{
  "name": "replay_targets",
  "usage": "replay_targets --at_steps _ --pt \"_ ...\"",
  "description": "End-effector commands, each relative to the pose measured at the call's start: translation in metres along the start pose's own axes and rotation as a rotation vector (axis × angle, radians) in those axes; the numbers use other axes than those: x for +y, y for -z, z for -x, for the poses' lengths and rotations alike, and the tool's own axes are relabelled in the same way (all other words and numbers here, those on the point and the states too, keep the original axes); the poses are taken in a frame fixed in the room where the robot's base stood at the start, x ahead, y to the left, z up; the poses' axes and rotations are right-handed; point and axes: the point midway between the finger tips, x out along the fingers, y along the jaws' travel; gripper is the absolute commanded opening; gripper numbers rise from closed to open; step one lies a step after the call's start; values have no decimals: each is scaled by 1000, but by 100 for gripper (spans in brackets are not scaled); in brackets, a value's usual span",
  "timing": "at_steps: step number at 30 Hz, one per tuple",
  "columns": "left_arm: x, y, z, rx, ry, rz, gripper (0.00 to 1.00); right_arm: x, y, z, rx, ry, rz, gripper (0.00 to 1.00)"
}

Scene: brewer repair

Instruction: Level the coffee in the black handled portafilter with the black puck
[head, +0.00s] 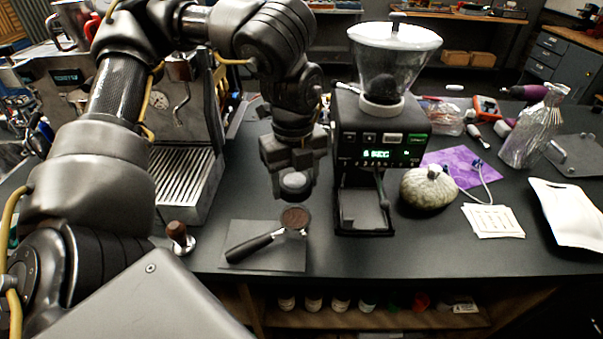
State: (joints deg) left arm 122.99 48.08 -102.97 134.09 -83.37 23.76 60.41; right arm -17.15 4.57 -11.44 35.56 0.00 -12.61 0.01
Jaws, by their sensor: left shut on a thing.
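The black handled portafilter (252,247) lies on a dark mat on the counter, its handle pointing to the lower left. Its basket holds brown ground coffee (295,218). My left gripper (294,187) points down just above and behind the basket. It is shut on the black puck (294,182), whose round face looks grey in this light. The puck appears apart from the coffee, with a small gap between them in the picture. My right gripper does not show.
A grinder (381,140) with a clear hopper stands just right of my gripper. An espresso machine (185,130) stands to the left. A wooden-handled tamper (179,237) stands left of the mat (285,263). A green gourd (428,189) and white cards (493,221) lie to the right.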

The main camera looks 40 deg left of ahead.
Motion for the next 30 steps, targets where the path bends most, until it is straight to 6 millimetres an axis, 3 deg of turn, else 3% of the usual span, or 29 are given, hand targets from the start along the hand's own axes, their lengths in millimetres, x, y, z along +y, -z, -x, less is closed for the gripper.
replay_targets --at_steps 5,14,30 --pt "1 -1 2 2 1 109 24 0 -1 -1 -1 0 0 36" --pt "1 -1 -2 2 0 118 24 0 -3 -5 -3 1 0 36" --pt "2 -1 -49 2 1 117 24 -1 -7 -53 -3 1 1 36"
